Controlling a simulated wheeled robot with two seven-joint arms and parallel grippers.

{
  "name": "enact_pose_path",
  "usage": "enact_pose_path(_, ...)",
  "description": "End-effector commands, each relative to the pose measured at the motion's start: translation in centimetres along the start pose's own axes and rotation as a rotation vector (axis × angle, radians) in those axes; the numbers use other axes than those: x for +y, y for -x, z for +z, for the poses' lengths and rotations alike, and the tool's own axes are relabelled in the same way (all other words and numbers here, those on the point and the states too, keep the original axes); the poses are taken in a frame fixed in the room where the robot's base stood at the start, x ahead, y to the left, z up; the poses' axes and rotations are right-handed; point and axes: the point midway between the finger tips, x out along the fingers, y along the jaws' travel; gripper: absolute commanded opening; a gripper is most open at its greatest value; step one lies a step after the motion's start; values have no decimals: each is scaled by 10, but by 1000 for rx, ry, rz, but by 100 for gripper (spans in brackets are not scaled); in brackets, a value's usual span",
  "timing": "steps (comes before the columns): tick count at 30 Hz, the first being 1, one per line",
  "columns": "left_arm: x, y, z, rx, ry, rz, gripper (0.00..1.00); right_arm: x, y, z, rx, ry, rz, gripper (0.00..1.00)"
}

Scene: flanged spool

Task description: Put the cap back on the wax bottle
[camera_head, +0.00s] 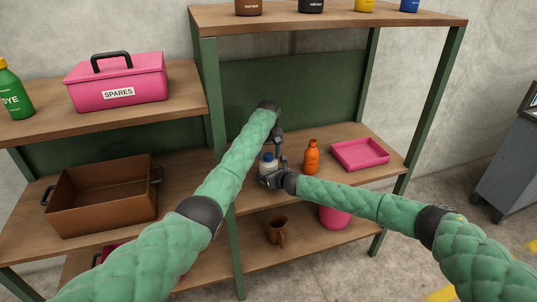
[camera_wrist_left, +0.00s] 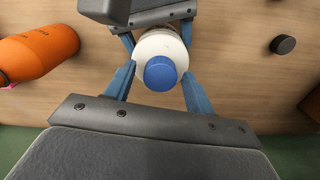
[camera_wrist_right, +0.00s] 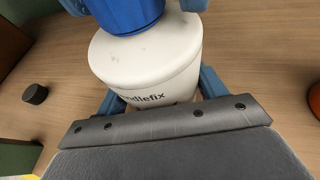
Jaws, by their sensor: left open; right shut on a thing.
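A white bottle (camera_head: 267,169) stands upright on the middle shelf, with a blue cap (camera_head: 268,157) at its top. Its label partly reads "dlefix" in the right wrist view (camera_wrist_right: 150,72); no wax label is legible. My right gripper (camera_head: 272,181) is shut on the bottle's body from the side; its fingers flank the body (camera_wrist_right: 160,98). My left gripper (camera_head: 272,152) is above, open, with its fingers (camera_wrist_left: 158,90) on either side of the blue cap (camera_wrist_left: 160,74). I cannot tell whether they touch it, nor whether the cap is seated.
An orange bottle (camera_head: 311,158) stands just right of the white one. A pink tray (camera_head: 360,154) is farther right, and a brown bin (camera_head: 100,195) is at the left. A small dark disc (camera_wrist_left: 283,45) lies on the shelf near the white bottle. A green post (camera_head: 222,170) is close by.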

Motion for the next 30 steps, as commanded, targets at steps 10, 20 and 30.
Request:
enact_pose_path(10, 0, 33, -1, 2, 1, 1, 54, 0, 0, -1, 1, 0, 0, 6)
enact_pose_path(20, 0, 45, 0, 1, 1, 0, 54, 0, 0, -1, 1, 0, 0, 6)
enact_pose_path(30, 2, 73, 0, 2, 131, 3, 52, 0, 0, -1, 1, 0, 0, 6)
